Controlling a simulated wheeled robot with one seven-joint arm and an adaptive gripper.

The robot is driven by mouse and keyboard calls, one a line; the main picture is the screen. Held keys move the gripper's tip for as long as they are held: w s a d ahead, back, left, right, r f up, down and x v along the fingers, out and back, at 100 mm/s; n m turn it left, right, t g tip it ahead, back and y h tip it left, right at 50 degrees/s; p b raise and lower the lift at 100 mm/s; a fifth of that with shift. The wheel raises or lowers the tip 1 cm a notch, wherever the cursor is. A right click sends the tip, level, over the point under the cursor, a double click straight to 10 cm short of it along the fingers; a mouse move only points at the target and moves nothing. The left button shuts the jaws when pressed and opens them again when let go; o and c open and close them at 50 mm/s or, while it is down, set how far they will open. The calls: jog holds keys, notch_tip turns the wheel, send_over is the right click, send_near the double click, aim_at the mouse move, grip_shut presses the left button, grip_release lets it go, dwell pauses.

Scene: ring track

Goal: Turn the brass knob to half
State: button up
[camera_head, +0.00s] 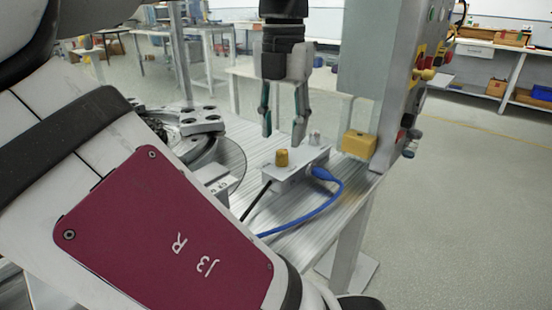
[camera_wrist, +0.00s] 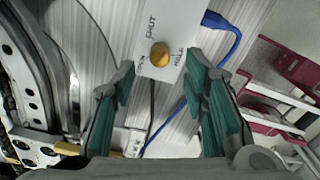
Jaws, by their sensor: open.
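The brass knob (camera_head: 282,157) stands on top of a small light-grey box (camera_head: 290,178) on the slatted metal table. In the wrist view the knob (camera_wrist: 160,54) is round, with SHUT and HALF printed near it; a third label is hard to read. I cannot tell which label the knob points to. My gripper (camera_head: 282,138) points down above the knob, with its green-padded fingers apart and empty. In the wrist view my gripper (camera_wrist: 160,80) has a finger on either side, and the knob lies beyond the gap between them, apart from both.
A blue cable (camera_head: 330,197) plugs into the box's right side, and a black cable (camera_head: 257,199) leaves its left end. A small grey post (camera_head: 314,138) stands behind the knob. A yellow block (camera_head: 358,143) and a grey panel (camera_head: 385,50) stand right. A round mechanism (camera_head: 200,122) lies left.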

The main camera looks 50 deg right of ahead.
aim_at(282, 151)
notch_tip(282, 151, down, 5)
jog(key=shift+r+b, duration=0.1)
jog(key=shift+b, duration=0.85)
grip_shut()
